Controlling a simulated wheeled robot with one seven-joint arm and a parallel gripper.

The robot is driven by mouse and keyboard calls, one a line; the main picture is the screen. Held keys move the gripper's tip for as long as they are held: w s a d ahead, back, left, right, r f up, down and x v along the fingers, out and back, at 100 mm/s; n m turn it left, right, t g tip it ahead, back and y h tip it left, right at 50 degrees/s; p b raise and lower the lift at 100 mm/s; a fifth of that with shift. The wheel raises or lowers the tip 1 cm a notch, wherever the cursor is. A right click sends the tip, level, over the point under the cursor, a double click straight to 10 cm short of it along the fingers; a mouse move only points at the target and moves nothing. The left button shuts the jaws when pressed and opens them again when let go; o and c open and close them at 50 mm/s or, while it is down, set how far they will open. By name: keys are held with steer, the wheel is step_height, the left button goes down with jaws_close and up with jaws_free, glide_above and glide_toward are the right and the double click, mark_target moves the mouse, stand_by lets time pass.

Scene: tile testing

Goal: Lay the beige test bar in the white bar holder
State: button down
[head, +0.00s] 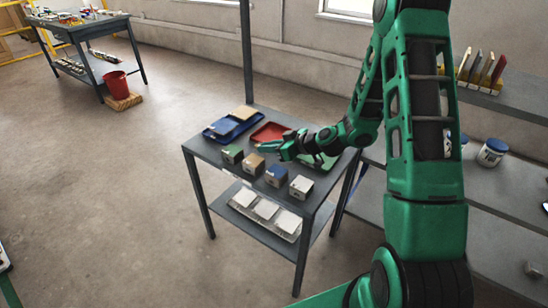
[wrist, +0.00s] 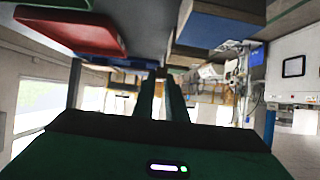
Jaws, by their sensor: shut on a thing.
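The white bar holder (head: 301,187) is a small block at the right end of a row of blocks along the table's near edge. My gripper (head: 268,147) is low over the table, behind the row and beside the red tray, left of and farther back than the white holder. It is shut on a small, thin thing, apparently the beige test bar, mostly hidden at its fingertips. In the wrist view the two dark fingers (wrist: 162,98) are close together, and the bar cannot be made out clearly between them.
Green (head: 232,154), beige (head: 252,164) and blue (head: 276,176) blocks stand left of the white holder. A red tray (head: 268,132) and a blue tray (head: 213,133) with tiles lie behind. White pieces lie on the lower shelf (head: 240,209). Shelving stands right.

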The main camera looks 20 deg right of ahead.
glide_above(277, 162)
step_height(277, 162, down, 3)
steer(key=shift+s+r, duration=0.1)
steer(key=shift+r, duration=0.1)
steer(key=shift+f, duration=2)
steer(key=c, duration=1.8)
jaws_free()
